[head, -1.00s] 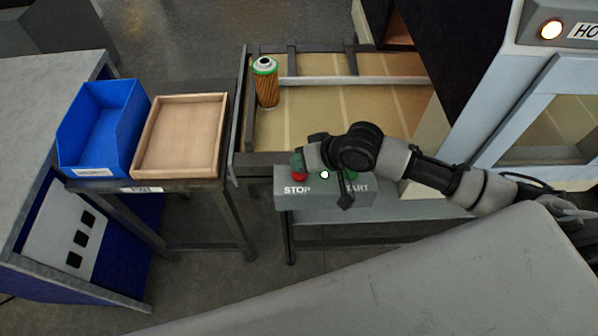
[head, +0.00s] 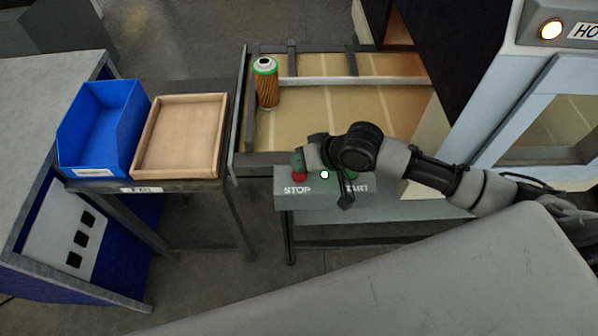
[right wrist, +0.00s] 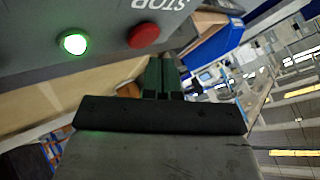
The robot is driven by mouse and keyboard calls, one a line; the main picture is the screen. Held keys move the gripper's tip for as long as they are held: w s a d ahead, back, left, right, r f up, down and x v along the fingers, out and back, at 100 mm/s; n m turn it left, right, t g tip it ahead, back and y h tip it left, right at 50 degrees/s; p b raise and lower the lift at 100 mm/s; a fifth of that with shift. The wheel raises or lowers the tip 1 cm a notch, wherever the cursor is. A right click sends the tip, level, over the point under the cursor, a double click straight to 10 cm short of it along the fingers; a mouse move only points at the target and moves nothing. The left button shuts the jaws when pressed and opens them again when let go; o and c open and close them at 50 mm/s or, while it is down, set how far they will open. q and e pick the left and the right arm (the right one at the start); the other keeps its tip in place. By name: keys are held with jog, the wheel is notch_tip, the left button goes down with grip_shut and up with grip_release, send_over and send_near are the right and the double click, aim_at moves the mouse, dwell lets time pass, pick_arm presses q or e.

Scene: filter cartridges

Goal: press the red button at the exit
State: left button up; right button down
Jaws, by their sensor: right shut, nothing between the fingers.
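The red button (head: 299,174) is on the grey control box (head: 283,203), beside the word STOP, at the front edge of the conveyor. It also shows in the right wrist view (right wrist: 143,36), round and uncovered. My right gripper (head: 297,160) is shut and empty, close to the red button in the head view. In the right wrist view its dark green fingers (right wrist: 164,75) point toward the box, just below the red button. A gap shows there; I cannot tell the exact distance. My left gripper is not in view.
A lit green lamp (head: 324,174) sits right of the button. My wrist partly hides the START side. A filter cartridge (head: 266,84) stands on the conveyor (head: 300,125). Left are a wooden tray (head: 222,135) and a blue bin (head: 97,145). A machine housing (head: 475,150) stands right.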

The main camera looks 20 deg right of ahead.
jog(key=shift+f, duration=0.1)
dwell(0.4)
jog(key=shift+f, duration=0.25)
jog(key=shift+f, duration=0.5)
dwell(0.8)
jog(key=shift+r+p, duration=0.85)
jog(key=shift+p, duration=0.4)
notch_tip(320, 180, up, 5)
jog(key=p, duration=0.5)
jog(key=shift+r+p, duration=0.1)
jog(key=shift+p, duration=0.3)
